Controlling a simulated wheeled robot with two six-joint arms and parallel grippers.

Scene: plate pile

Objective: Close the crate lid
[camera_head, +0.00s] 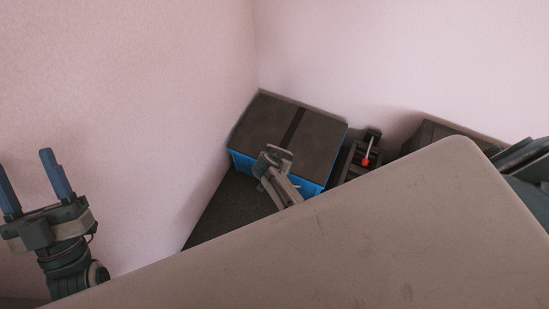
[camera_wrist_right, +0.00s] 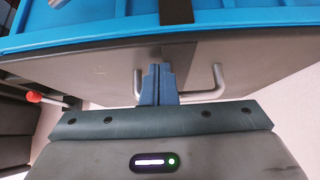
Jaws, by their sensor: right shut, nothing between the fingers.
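The blue crate (camera_head: 309,186) stands in the corner, its front wall showing under a dark lid (camera_head: 262,118) with a black strap across it. The lid looks down on the crate; a small gap cannot be ruled out. My right gripper (camera_head: 272,160) is over the lid's front edge. In the right wrist view my right gripper (camera_wrist_right: 157,83) is shut and empty, its fingers within the span of a grey metal handle (camera_wrist_right: 217,80) at the lid (camera_wrist_right: 95,72); contact is unclear. The blue crate (camera_wrist_right: 95,30) fills the top there. My left gripper (camera_head: 32,185) is open and empty, far left.
A large beige surface (camera_head: 370,235) fills the foreground and hides much of my right arm. A red-tipped item (camera_head: 366,161) and dark equipment (camera_head: 430,132) stand right of the crate. Pink walls close in behind and to the left.

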